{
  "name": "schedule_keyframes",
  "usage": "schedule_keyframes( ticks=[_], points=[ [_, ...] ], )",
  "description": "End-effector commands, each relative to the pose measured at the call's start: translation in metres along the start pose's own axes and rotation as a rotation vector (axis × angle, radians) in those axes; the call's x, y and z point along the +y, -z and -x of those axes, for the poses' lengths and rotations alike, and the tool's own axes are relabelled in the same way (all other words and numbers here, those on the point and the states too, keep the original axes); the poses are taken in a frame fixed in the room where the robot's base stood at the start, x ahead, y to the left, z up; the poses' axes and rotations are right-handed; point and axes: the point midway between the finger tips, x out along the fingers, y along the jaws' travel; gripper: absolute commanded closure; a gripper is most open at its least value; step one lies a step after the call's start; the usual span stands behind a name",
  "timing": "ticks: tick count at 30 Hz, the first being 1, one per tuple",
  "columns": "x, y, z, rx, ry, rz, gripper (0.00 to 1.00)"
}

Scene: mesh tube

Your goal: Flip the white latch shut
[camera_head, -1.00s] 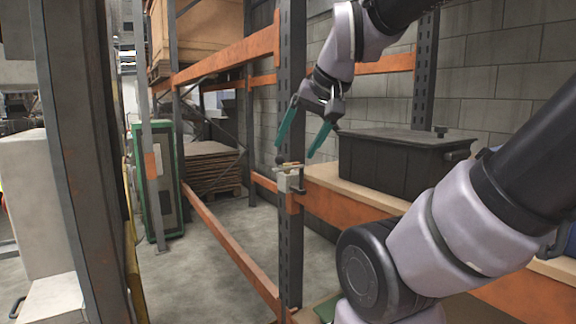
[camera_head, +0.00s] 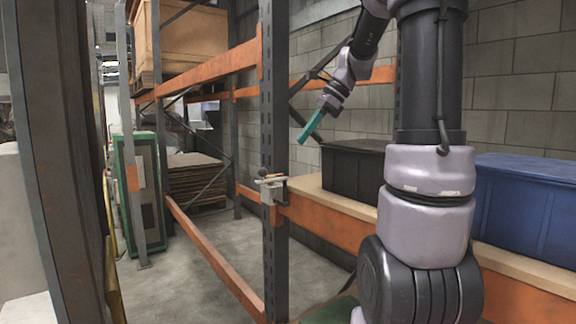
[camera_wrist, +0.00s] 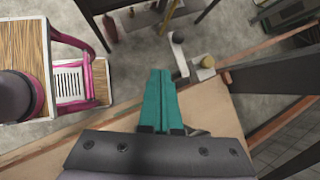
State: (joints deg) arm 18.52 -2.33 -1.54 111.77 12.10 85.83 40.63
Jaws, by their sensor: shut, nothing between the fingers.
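The white latch (camera_head: 271,188) is a small pale fitting on the dark rack post, with a small dark knob at its upper left. In the wrist view a white lever (camera_wrist: 180,56) sits beside a pale plate with a yellowish round part, just ahead and right of my fingertips. My gripper (camera_head: 302,141) has teal fingers closed together, pointing down and left, above and right of the latch and apart from it. In the wrist view my gripper (camera_wrist: 160,72) is shut and empty. I cannot tell the latch's exact position.
The dark rack post (camera_head: 274,100) carries orange beams (camera_head: 215,65). A black bin (camera_head: 352,170) and a blue bin (camera_head: 525,205) stand on the wooden shelf behind my arm. A green-framed panel (camera_head: 140,190) stands at left. Free air surrounds the latch's left side.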

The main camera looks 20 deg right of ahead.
Motion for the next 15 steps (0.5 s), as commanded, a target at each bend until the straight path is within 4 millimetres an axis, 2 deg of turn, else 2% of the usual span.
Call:
schedule_keyframes(
  ticks=[3, 6, 15],
  points=[
    [-0.020, 0.011, 0.000, -0.047, -0.017, -0.131, 1.00],
    [-0.029, 0.015, 0.000, -0.070, -0.026, -0.192, 1.00],
    [-0.033, 0.017, 0.001, -0.082, -0.030, -0.223, 1.00]
  ],
)
